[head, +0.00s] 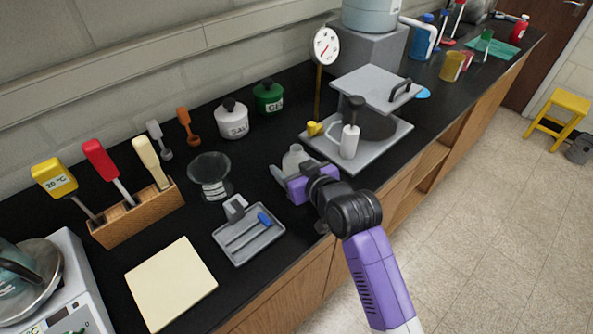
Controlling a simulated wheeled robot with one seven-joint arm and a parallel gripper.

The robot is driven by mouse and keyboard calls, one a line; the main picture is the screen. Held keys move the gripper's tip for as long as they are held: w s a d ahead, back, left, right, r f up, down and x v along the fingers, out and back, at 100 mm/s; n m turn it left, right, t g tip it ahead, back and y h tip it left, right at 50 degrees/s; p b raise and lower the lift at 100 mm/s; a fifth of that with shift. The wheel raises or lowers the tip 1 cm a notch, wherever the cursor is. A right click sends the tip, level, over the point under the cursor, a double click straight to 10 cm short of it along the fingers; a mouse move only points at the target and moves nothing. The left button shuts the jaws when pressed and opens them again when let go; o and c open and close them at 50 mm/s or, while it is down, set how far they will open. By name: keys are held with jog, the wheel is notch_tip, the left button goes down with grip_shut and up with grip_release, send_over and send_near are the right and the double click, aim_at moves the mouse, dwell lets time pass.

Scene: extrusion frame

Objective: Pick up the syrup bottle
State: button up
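No bottle shows a readable syrup label. A pale translucent bottle (294,157) stands on the black counter just behind my gripper (284,174), and its lower part is hidden. My gripper's purple body hangs low over the counter's front part; a grey finger shows at its left side. I cannot tell whether it touches or encloses the pale bottle, or how wide the fingers are apart. A red bottle (519,29) stands far right.
Left of my gripper are a grey tray (236,254) with a blue-handled tool, a glass bowl (209,170) and a cream board (171,283). The press (378,86) with its raised lid stands close on the right. Lidded jars (231,121) are behind.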

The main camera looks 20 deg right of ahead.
jog(key=c, duration=1.1)
jog(key=shift+o, duration=0.2)
notch_tip(320, 180, up, 20)
jog(key=shift+b, duration=0.4)
